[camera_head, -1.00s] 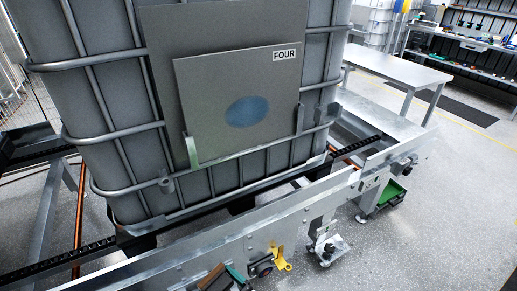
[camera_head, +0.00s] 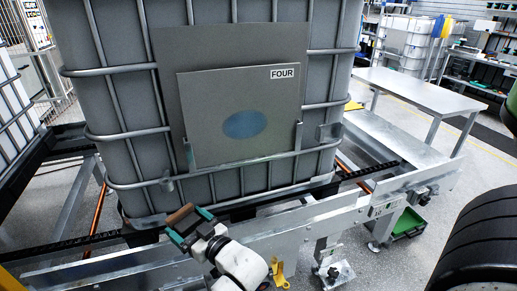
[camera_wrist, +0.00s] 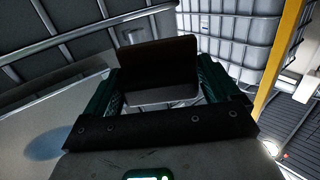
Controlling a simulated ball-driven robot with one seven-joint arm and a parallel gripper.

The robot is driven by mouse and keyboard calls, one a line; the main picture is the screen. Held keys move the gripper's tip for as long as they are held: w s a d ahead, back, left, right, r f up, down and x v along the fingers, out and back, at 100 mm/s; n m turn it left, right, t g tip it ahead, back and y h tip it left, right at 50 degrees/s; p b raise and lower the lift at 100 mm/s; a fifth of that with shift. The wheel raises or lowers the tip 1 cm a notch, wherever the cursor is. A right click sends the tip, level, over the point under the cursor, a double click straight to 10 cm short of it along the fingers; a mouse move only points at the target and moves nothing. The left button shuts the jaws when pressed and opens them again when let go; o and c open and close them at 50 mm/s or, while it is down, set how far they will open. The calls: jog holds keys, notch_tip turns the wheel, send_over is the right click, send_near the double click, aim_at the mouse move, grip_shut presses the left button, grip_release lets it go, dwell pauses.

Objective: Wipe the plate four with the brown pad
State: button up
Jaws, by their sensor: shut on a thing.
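Plate four is a grey square plate (camera_head: 212,100) with a "FOUR" label at its top right. It stands upright in a bracket on the front of a caged tote (camera_head: 110,60). A blue oval patch (camera_head: 245,124) is on its lower middle. My gripper (camera_head: 190,225) is below and left of the plate, apart from it. It is shut on the brown pad (camera_head: 178,214), which also shows between the green fingers in the wrist view (camera_wrist: 158,62). In the wrist view a blue patch (camera_wrist: 45,144) shows at lower left.
A metal conveyor rail (camera_head: 285,228) runs in front of the tote, below the plate. A grey table (camera_head: 418,88) stands at the right, with a green bin (camera_head: 409,222) on the floor below. The space in front of the plate is clear.

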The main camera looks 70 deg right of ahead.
jog(key=s+d+r+m+g+h, duration=0.2)
jog(key=s+d+r+m+h, duration=0.1)
jog(key=s+d+r, duration=0.3)
jog(key=s+d+r+m+g+h, duration=0.3)
jog(key=s+d+r+h, duration=0.2)
jog(key=d+r, duration=0.6)
jog(key=shift+s+d+g, duration=0.3)
jog(key=shift+s+d, duration=0.25)
jog(key=shift+s, duration=0.7)
jog(key=shift+a, duration=0.1)
send_near(246, 124)
jog(key=shift+x, duration=1.55)
jog(key=shift+w, duration=0.25)
jog(key=shift+w+d, duration=0.25)
jog(key=shift+d, duration=0.25)
jog(key=shift+w+d, duration=0.2)
jog(key=shift+d, duration=0.05)
jog(key=shift+w+d+f, duration=0.1)
jog(key=shift+w+d, duration=0.1)
jog(key=shift+d, duration=0.05)
